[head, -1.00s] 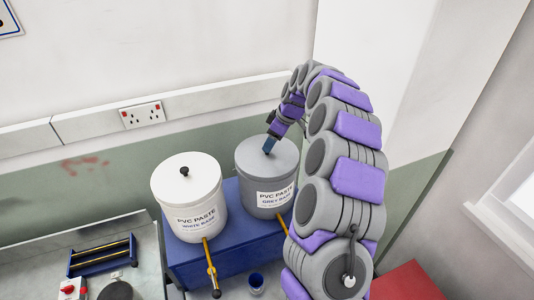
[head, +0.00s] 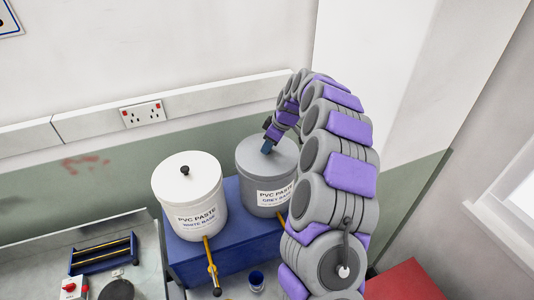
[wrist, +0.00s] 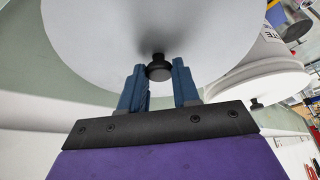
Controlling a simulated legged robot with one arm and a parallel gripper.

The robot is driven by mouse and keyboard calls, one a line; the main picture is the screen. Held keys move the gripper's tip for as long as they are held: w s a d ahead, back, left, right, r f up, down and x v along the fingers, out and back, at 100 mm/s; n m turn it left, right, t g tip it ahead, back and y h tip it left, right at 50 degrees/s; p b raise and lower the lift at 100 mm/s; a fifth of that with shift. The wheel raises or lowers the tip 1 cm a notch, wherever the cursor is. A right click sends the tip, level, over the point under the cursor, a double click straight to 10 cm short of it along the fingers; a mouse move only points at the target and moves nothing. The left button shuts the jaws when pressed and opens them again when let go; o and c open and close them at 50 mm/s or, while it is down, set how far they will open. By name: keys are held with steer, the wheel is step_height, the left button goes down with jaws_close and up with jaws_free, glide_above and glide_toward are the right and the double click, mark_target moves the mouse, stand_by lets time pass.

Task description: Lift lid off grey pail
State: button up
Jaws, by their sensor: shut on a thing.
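The grey pail (head: 252,196) stands upright at the right on a blue stand, with a "PVC PASTE GREY BASE" label. Its grey lid (head: 250,153) is on top and looks level; I see no clear gap under its rim. In the wrist view the lid (wrist: 100,45) fills the top, with a black knob (wrist: 158,72) at its centre. My gripper (head: 267,149) comes down from the upper right onto the lid's middle. In the wrist view my blue fingers (wrist: 159,67) stand on both sides of the knob, shut on it. The knob is hidden in the head view.
A white pail (head: 191,213) with a knobbed lid stands close on the left. A wall with a socket (head: 143,113) is behind.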

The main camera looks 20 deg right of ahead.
jaws_close()
steer(key=shift+r, duration=0.1)
steer(key=shift+r+b, duration=0.45)
steer(key=shift+r, duration=1.25)
steer(key=shift+s+r, duration=0.1)
steer(key=s+a+b, duration=0.1)
steer(key=s+a, duration=0.1)
steer(key=s, duration=0.5)
steer(key=s+a+r+b, duration=0.1)
steer(key=s+a, duration=0.2)
steer(key=s, duration=0.4)
steer(key=shift+s+a+r, duration=0.15)
steer(key=shift+s+a, duration=0.15)
steer(key=shift+s, duration=0.1)
